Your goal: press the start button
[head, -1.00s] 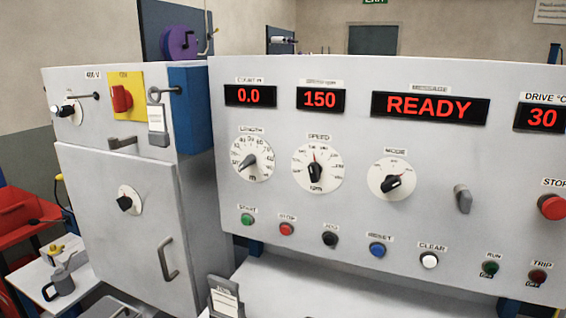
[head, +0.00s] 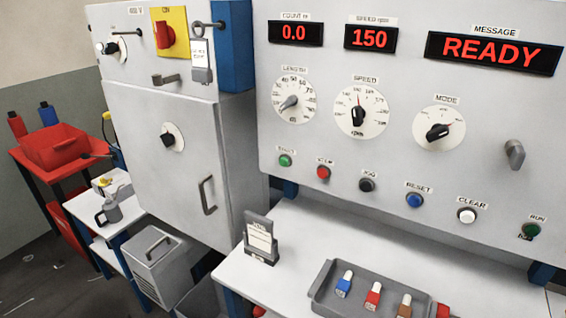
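The green start button (head: 285,160) is on the lower left of the grey control panel (head: 390,160), under a small label. The red stop button (head: 323,172) is just to its right. The message display (head: 492,51) reads READY, the count display (head: 295,32) reads 0.0 and the speed display (head: 371,37) reads 150. Neither of my grippers shows in the head view.
Below the panel a pale table (head: 290,240) carries a small card holder (head: 261,238) and a grey tray (head: 325,298) with several small coloured items. A grey cabinet (head: 190,110) with a red switch (head: 165,35) stands to the left.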

